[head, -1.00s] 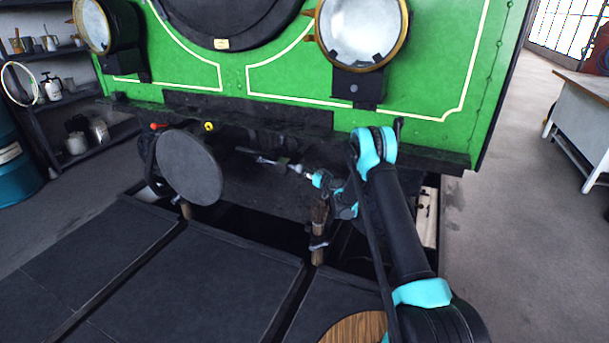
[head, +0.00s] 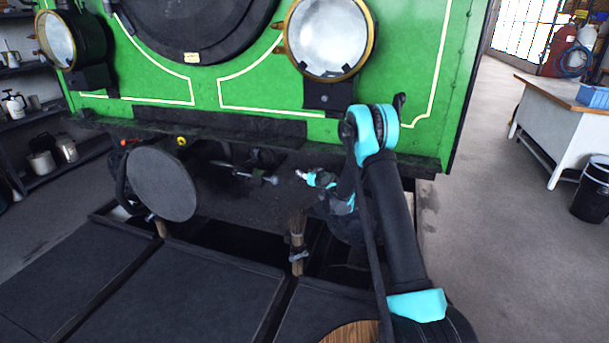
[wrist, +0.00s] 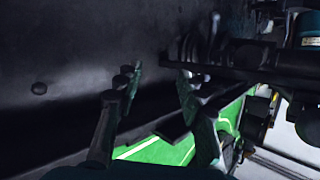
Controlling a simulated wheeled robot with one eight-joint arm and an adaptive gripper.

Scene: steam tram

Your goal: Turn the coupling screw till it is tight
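The coupling screw (head: 245,174) hangs under the green front of the tram in the head view. It is a dark, roughly level bar with a paler end on the right. My gripper (head: 303,176) is to the right of that end, with a small gap between them. In the wrist view my gripper (wrist: 160,82) has its two fingers spread, with nothing held between the tips. A dark rod with ridged parts (wrist: 240,55) lies just beyond the right finger; I cannot tell whether it is part of the coupling.
A round buffer (head: 162,184) stands left of the coupling. A brush-like wooden piece (head: 297,230) stands upright below my gripper. Dark floor panels (head: 190,290) lie in front. A white bench (head: 560,120) is on the right, with open floor between it and the tram.

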